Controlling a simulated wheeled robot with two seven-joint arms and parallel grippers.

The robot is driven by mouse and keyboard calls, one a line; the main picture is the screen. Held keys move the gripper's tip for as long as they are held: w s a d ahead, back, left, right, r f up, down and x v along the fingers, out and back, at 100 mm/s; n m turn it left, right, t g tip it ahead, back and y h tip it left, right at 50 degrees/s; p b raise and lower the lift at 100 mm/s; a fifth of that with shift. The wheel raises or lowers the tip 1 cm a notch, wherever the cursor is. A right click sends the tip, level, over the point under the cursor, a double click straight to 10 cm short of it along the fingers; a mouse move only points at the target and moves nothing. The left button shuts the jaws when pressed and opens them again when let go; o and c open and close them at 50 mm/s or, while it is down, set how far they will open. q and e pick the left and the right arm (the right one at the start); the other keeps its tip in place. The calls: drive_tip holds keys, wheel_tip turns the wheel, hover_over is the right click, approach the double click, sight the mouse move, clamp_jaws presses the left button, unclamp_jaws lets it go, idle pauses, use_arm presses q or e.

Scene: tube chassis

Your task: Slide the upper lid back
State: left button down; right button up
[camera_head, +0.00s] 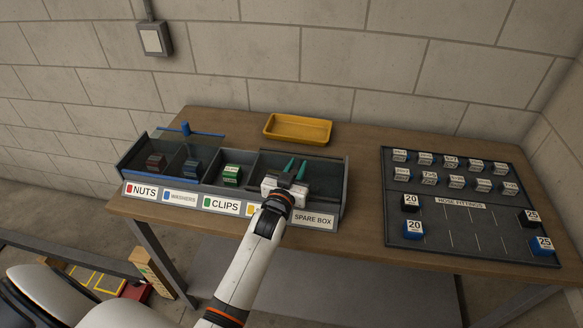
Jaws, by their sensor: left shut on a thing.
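A dark bin box (189,203) with several labelled compartments stands on the wooden table. A see-through lid edged in blue (208,133), with a blue knob (186,127), lies over its left part and sticks out behind its back wall. A dark see-through panel, seemingly another lid (325,170), covers the right part above the "SPARE BOX" label. My left gripper (296,165) is over this right part, its two green fingers pointing to the back wall. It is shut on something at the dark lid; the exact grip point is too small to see. My right gripper is out of view.
A yellow tray (298,139) stands behind the box. A dark "HOSE FITTINGS" board (470,248) with several labelled blocks lies to the right. Blocks sit inside the compartments, including a green one (232,174). Bare table lies between box and board.

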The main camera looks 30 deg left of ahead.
use_arm(q)
drive_tip(key=shift+d, duration=0.15)
drive_tip(key=c, duration=1.6)
unclamp_jaws()
drive_tip(key=shift+c, duration=0.2)
drive_tip(key=shift+o, duration=1.4)
drive_tip(key=shift+d, duration=0.1)
drive_tip(key=shift+o, duration=0.8)
drive_tip(key=shift+w, duration=0.1)
drive_tip(key=s+d+b, duration=0.1)
drive_tip(key=s+b, duration=0.1)
drive_tip(key=s, duration=1)
drive_tip(key=shift+d, duration=0.3)
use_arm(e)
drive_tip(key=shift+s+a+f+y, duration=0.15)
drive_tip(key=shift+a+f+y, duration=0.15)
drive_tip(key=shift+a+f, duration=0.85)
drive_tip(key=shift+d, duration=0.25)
